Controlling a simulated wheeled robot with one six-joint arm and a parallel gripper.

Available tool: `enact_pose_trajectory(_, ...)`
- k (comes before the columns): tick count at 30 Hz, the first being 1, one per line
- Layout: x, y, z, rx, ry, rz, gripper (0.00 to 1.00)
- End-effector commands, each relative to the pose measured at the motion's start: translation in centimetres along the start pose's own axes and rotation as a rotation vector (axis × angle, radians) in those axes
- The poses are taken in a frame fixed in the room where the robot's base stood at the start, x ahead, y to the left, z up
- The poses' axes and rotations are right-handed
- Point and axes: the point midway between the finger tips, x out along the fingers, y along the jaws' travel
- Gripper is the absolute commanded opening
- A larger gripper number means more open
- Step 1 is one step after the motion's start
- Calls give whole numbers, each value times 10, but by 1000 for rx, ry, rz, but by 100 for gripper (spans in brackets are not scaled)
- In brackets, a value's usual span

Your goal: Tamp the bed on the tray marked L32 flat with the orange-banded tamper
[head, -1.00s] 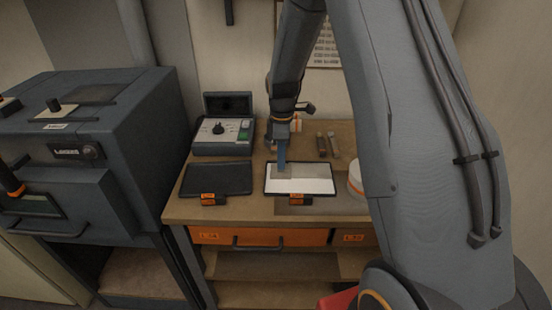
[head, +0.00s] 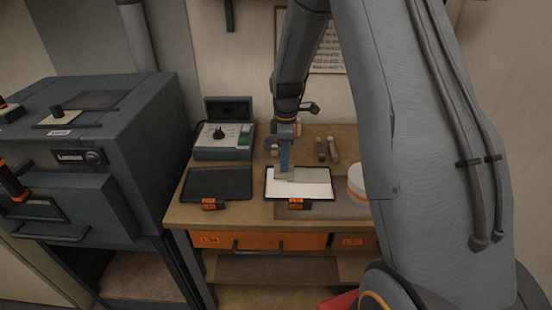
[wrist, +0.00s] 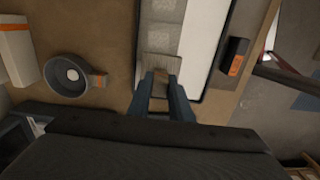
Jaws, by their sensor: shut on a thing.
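My gripper (head: 285,165) is shut on a pale, blocky tamper (wrist: 160,67) and points down at the left part of the right-hand tray (head: 268,190). The tray has a dark rim and a white bed (head: 290,189). Its front tag (head: 296,203) is too small to read. Greyer, flat-looking patches (head: 312,175) run along the bed's back half, and also show in the wrist view (wrist: 168,25). The front strip (wrist: 200,40) is plain white. The tamper stands at the bed's back left; I cannot tell whether it touches. I see no orange band on it.
An empty-looking dark tray (head: 218,183) lies to the left. Behind it stands a control box (head: 222,140). A white tub (head: 356,184) stands to the right, and small cylinders (head: 328,148) lie behind. A grey round cup (wrist: 68,75) sits close behind my gripper.

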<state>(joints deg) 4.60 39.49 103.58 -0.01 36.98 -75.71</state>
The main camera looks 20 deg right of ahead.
Motion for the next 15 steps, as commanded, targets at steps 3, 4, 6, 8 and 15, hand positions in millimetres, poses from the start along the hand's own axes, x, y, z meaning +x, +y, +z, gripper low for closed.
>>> enact_pose_trajectory(3,-1,0,12,2,0,0,1)
enact_pose_trajectory(4,-1,0,15,3,0,0,1)
enact_pose_trajectory(6,-1,0,21,2,0,0,1)
enact_pose_trajectory(8,-1,0,26,1,0,1,1)
enact_pose_trajectory(15,-1,0,46,1,0,1,1)
